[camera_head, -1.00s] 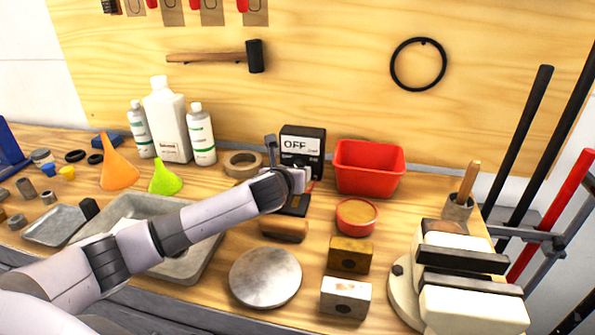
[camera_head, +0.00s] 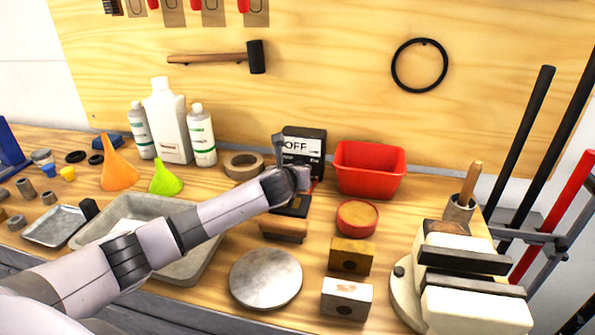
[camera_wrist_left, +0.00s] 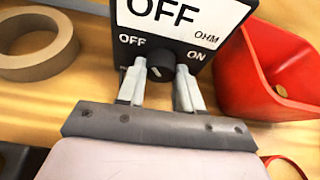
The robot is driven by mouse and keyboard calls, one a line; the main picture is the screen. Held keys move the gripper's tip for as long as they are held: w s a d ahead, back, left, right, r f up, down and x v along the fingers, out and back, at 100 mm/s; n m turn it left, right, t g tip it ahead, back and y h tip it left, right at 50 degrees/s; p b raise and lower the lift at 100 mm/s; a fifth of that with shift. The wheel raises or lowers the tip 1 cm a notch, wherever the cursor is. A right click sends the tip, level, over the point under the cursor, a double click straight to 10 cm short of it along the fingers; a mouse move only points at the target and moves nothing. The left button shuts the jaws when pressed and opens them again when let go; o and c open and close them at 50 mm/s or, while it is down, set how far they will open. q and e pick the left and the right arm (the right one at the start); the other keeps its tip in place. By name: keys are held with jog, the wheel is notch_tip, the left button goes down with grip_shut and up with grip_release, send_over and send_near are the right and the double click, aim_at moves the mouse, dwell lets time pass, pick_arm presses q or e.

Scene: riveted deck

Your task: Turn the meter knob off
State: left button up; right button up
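The meter (camera_head: 303,150) is a black box with a white display reading OFF, at the back of the bench. The left wrist view shows its display (camera_wrist_left: 178,12) close up. Its round black knob (camera_wrist_left: 161,72) sits between printed OFF and ON labels; its pale mark tilts up-left, toward OFF. My left gripper (camera_head: 290,160) is at the meter's front. In the wrist view, the fingers (camera_wrist_left: 162,85) stand apart, one on each side of the knob; I cannot tell whether they touch it. My right gripper is not in view.
A red bin (camera_head: 369,170) stands close right of the meter. A tape roll (camera_head: 243,165) lies to its left. A round red tin (camera_head: 356,218), small blocks (camera_head: 350,256) and a metal disc (camera_head: 265,279) are in front. Bottles (camera_head: 168,121) stand back left.

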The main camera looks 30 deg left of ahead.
pick_arm(q)
jog(key=shift+r+n+p, duration=0.1)
jog(key=shift+n+p, duration=0.2)
jog(key=shift+p, duration=0.3)
jog(key=shift+h, duration=0.4)
jog(key=o, duration=1)
jog(key=shift+o, duration=0.2)
jog(key=shift+s, duration=0.1)
jog(key=shift+p+v, duration=0.45)
jog(key=shift+v, duration=3)
